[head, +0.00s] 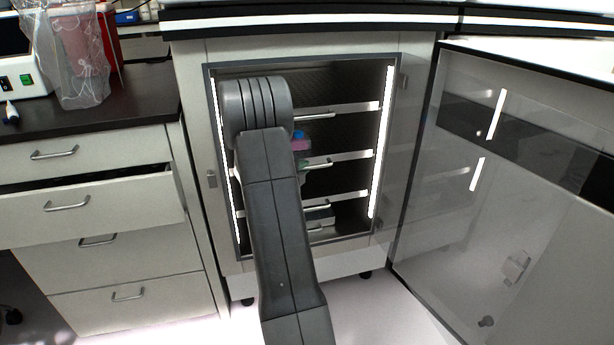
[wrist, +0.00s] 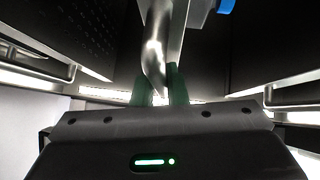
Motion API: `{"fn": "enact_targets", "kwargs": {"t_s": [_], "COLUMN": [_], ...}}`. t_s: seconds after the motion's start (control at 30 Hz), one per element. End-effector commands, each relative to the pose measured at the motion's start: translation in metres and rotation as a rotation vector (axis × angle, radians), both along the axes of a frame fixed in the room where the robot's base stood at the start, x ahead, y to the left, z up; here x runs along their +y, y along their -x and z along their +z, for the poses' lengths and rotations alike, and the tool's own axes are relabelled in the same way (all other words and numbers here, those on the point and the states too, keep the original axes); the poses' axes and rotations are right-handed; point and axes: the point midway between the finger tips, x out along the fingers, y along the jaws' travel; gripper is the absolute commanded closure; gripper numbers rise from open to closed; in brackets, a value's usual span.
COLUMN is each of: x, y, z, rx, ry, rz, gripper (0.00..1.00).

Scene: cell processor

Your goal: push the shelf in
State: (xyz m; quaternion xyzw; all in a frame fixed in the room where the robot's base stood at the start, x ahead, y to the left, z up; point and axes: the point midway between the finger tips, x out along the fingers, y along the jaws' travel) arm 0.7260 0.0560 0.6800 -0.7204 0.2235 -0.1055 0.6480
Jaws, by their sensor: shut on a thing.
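The open cabinet (head: 222,85) holds several pull-out shelves with pale front strips and bar handles. The upper shelf (head: 355,107) and the second shelf (head: 355,155) show right of my arm. A bottle with a blue cap and pink contents (head: 300,142) stands just above the second shelf. In the wrist view, my gripper (wrist: 160,88) is shut on a metal shelf handle (wrist: 153,45), which runs up between its green fingers.
The glass cabinet door (head: 470,230) stands wide open at the right. At the left, a drawer unit has one drawer (head: 90,208) slightly pulled out. Bright light strips line the cabinet's inner sides. A blue object (wrist: 226,6) shows at the top of the wrist view.

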Motion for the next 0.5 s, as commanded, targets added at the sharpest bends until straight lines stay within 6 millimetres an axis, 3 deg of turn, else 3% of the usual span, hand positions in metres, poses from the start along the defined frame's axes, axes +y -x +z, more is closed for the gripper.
{"fn": "enact_targets", "kwargs": {"t_s": [0.37,0.4,0.5], "x": [0.0024,0.0026,0.0025], "y": [-0.0057,-0.0059,-0.0058], "z": [0.0005,0.0007,0.0008], "rx": [-0.002,-0.002,-0.002], "ry": [-0.001,-0.001,-0.001], "rz": [0.004,0.004,0.004], "gripper": [1.00,0.82,0.78]}}
